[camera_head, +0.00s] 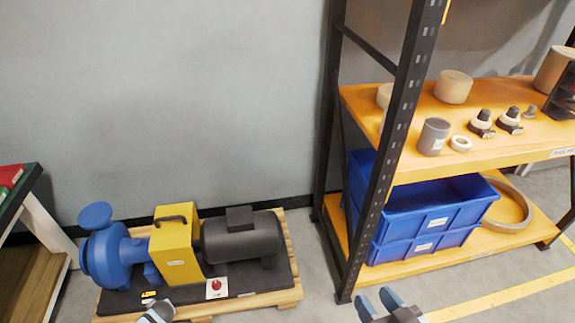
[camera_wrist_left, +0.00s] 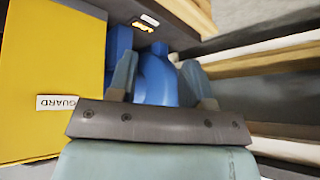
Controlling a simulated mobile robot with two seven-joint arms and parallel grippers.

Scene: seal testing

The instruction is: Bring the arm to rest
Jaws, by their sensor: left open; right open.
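My right gripper (camera_head: 378,301) shows at the bottom of the head view, right of centre. Its two grey-blue fingers are apart with nothing between them. Part of my left gripper (camera_head: 158,312) shows at the bottom edge, in front of the pump pallet. In the left wrist view, the two fingers of my left gripper (camera_wrist_left: 160,82) are spread. The blue pump (camera_wrist_left: 157,78) shows behind and between them; no grip on it is visible. The yellow guard box (camera_wrist_left: 50,75) fills the left of that view.
The blue pump (camera_head: 105,250), yellow guard (camera_head: 176,247) and dark motor (camera_head: 240,238) sit on a wooden pallet (camera_head: 285,299). A rack (camera_head: 365,225) with orange shelves holds blue bins (camera_head: 425,222) and several round parts. A workbench (camera_head: 45,225) stands at left. Grey floor shows between pallet and rack.

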